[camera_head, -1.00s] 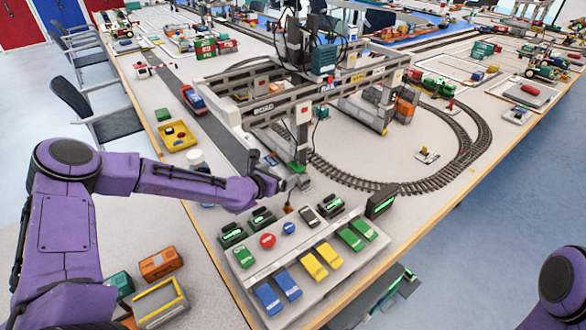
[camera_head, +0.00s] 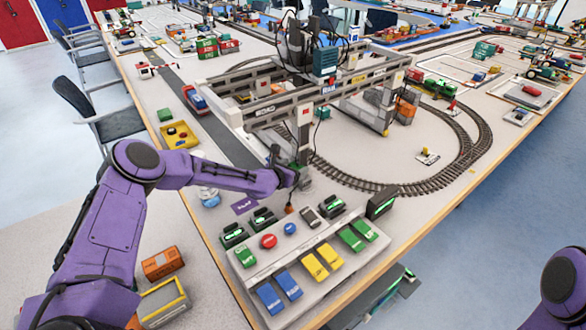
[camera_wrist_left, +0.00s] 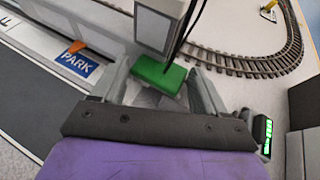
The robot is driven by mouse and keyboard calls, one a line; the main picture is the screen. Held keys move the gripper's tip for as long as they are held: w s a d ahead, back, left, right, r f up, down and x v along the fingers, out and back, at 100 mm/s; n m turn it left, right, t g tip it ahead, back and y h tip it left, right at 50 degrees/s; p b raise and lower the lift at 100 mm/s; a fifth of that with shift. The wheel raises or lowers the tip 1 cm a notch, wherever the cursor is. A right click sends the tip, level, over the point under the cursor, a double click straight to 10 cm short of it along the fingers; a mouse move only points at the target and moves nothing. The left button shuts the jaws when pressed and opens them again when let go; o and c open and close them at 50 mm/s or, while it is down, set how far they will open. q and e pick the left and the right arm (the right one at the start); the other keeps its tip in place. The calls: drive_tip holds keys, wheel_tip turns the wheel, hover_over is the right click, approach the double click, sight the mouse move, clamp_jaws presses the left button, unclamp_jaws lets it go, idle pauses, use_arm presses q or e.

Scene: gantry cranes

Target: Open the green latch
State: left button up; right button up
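The green latch (camera_wrist_left: 160,75) is a small green block at the foot of a grey crane post (camera_wrist_left: 158,25) in the left wrist view. My left gripper (camera_wrist_left: 163,88) is open, with one finger on each side of the latch in that view. I cannot tell whether the fingers touch it. In the head view my left gripper (camera_head: 298,178) is at the base of the post (camera_head: 304,140), and the arm and gripper largely hide the latch. My right gripper is out of view; only part of my right arm shows at the lower right.
A control panel (camera_head: 262,262) with several coloured switches stands in front of the gantry crane (camera_head: 262,115). Curved rail track (camera_head: 470,140) lies to the right. A blue PARK sign (camera_wrist_left: 75,58) is on the left in the wrist view.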

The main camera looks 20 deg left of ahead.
use_arm(q)
drive_tip(key=shift+d+f+b, duration=0.1)
drive_tip(key=shift+f+b, duration=0.05)
drive_tip(key=shift+b, duration=0.25)
drive_tip(key=m+t+b, duration=0.1)
drive_tip(key=b, duration=0.2)
drive_tip(key=d+m+t+y+b, duration=0.1)
drive_tip(key=m+b, duration=0.1)
drive_tip(key=b, duration=0.1)
drive_tip(key=shift+s+y+b, duration=0.3)
drive_tip(key=shift+s+b, duration=0.05)
drive_tip(key=shift+d+r+m+t+b, duration=0.1)
drive_tip(key=shift+r+m+t+b, duration=0.2)
drive_tip(key=shift+r+b, duration=0.15)
drive_tip(key=shift+r, duration=0.15)
drive_tip(key=o, duration=1)
drive_tip(key=shift+o, duration=0.2)
drive_tip(key=shift+s, duration=0.1)
